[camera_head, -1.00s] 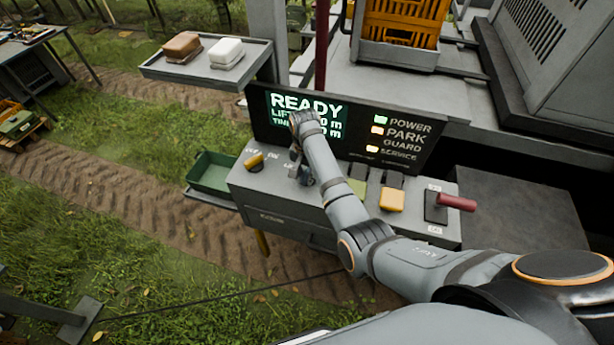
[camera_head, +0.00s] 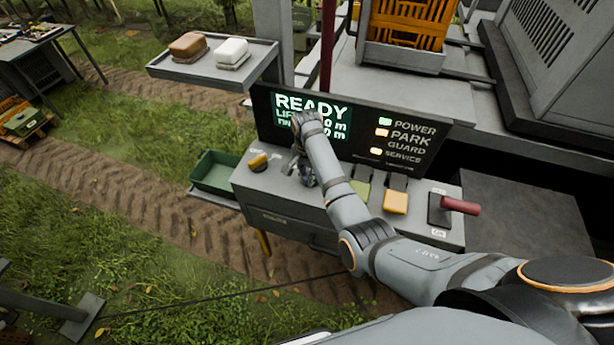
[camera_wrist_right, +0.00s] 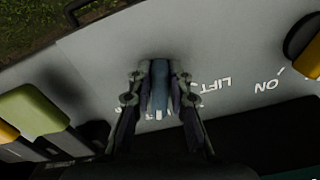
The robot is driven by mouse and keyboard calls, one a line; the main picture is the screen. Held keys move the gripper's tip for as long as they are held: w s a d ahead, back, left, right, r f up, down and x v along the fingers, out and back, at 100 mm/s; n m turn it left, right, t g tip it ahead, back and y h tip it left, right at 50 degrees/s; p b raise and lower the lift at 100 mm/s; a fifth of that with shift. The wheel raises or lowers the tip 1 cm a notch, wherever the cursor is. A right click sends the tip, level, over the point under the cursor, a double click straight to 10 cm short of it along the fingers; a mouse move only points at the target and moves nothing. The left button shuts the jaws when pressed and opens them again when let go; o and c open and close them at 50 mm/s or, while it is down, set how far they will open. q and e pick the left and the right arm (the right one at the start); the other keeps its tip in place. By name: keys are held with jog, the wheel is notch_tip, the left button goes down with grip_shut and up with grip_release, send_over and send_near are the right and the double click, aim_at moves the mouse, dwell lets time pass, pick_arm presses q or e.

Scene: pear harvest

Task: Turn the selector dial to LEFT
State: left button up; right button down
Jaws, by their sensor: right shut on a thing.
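My right gripper (camera_head: 303,176) reaches down onto the grey control panel (camera_head: 285,207) below the screen. In the right wrist view, the fingers of my gripper (camera_wrist_right: 161,84) are shut on the narrow blue-grey handle of the selector dial (camera_wrist_right: 160,88). White lettering, partly hidden, stands around it; "LIFT" is readable upside down beside it. The fingers hide much of the dial, and I cannot read which position it points to. In the head view the dial is hidden behind my wrist. My left gripper is not in view.
A yellow knob (camera_head: 258,162) sits left of my gripper. A green switch (camera_head: 362,189), a yellow switch (camera_head: 395,201) and a red-handled lever (camera_head: 460,205) are to the right. The screen (camera_head: 330,115) reads READY. A green tray (camera_head: 214,172) hangs at the panel's left.

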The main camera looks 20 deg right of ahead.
jog(key=c, duration=1.2)
grip_release()
notch_tip(320, 180, up, 8)
jog(key=shift+f, duration=0.2)
